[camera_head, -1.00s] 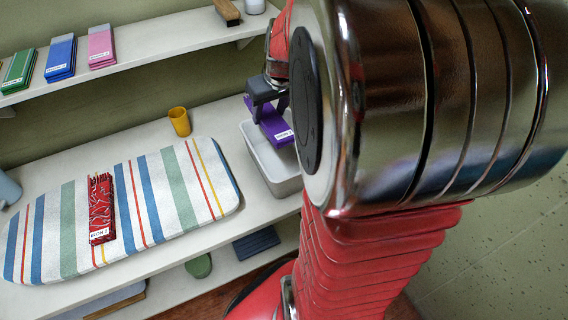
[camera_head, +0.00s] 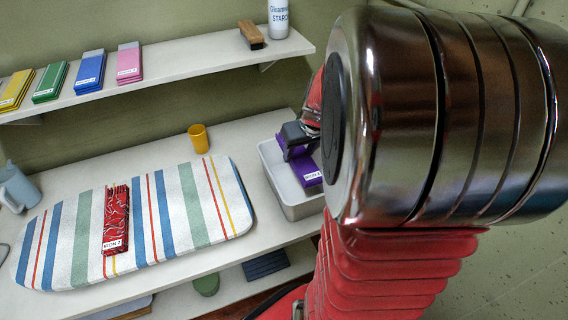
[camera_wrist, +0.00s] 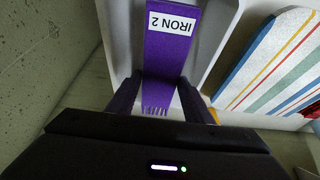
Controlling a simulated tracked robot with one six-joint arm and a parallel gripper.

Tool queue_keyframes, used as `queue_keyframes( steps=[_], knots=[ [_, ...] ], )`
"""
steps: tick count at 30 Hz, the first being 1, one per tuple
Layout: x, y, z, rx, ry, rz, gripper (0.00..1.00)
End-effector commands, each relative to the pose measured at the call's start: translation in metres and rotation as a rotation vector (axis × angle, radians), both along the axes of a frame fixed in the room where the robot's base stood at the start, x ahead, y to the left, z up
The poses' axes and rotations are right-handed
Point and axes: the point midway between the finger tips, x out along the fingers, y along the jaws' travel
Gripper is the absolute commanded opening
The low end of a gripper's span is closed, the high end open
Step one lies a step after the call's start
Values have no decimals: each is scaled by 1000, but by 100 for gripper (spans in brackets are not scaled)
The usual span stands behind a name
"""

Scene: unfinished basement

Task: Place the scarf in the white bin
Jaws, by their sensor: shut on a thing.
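A purple folded scarf (camera_head: 308,170) with a fringed end and a white "IRON 2" label is in my gripper (camera_head: 297,152). In the wrist view the scarf (camera_wrist: 172,50) sits between the two fingers of my gripper (camera_wrist: 160,98), label facing the camera. The white bin (camera_head: 298,212) stands at the right end of the worktop; the scarf is over or within its opening, and I cannot tell if it touches the floor of the bin. The bin wall (camera_wrist: 222,40) shows beside the scarf in the wrist view. My arm hides the bin's right side.
A red patterned folded cloth (camera_head: 116,220) lies on the striped ironing board (camera_head: 200,200). A yellow cup (camera_head: 199,138) stands behind the board, a blue-grey jug (camera_head: 18,187) at left. The shelf above holds folded colored cloths, a brush (camera_head: 251,34) and a starch can (camera_head: 278,18).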

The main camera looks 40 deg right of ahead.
Motion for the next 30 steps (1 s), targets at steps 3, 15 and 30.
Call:
queue_keyframes(
  steps=[3, 15, 30],
  knots=[
    [0, 1, -25, 4, 3, -1, 19],
    [0, 0, -84, 3, -1, -1, 19],
    [-1, 0, -96, 3, 1, -2, 19]
  ],
)
